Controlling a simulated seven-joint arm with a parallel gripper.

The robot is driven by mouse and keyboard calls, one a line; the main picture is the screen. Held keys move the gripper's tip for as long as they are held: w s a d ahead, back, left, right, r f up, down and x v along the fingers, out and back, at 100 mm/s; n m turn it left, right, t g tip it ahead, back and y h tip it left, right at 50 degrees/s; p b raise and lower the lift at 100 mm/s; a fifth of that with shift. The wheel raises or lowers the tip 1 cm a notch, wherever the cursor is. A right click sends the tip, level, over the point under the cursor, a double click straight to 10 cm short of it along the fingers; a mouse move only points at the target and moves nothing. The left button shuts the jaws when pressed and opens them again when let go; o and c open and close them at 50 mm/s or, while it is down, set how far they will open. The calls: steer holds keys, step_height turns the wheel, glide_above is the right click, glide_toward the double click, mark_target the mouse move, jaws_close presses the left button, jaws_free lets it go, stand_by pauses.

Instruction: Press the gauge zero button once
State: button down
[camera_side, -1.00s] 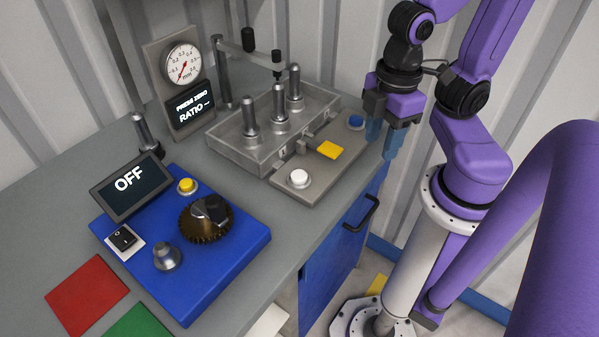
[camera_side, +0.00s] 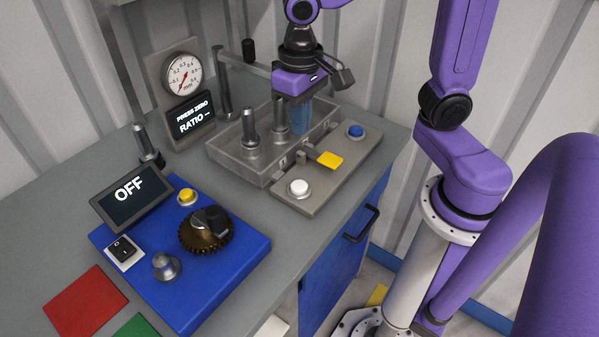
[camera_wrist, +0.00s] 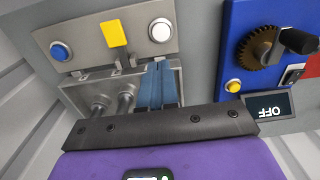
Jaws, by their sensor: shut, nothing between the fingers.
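The dial gauge (camera_side: 183,74) stands at the back of the bench, above a dark display (camera_side: 190,118) reading "PRESS ZERO" and "RATIO --". A grey plate in front of the clear-walled fixture carries a white button (camera_side: 298,188) and a blue button (camera_side: 355,131). In the wrist view I also see the white button (camera_wrist: 160,31) and blue button (camera_wrist: 61,51). No label shows which button zeroes the gauge. My gripper (camera_side: 300,122) is shut and empty, its blue fingers pointing down over the fixture, behind the white button. The fingers also show in the wrist view (camera_wrist: 158,88).
Upright metal pins (camera_side: 250,128) stand in the fixture (camera_side: 235,160) around my fingers. A yellow tab (camera_side: 330,159) lies between the two buttons. The blue drive unit (camera_side: 235,257), at front left, has a yellow button (camera_side: 187,197), a knob and a display (camera_side: 131,192) reading "OFF".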

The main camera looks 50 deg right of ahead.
mark_target(301, 184)
steer(key=shift+w, duration=0.1)
stand_by(0.3)
step_height(301, 184, down, 14)
stand_by(0.7)
steer(key=shift+f, duration=0.1)
steer(key=shift+f, duration=0.95)
steer(key=shift+d, duration=0.1)
steer(key=shift+r, duration=0.1)
step_height(301, 184, up, 15)
stand_by(0.4)
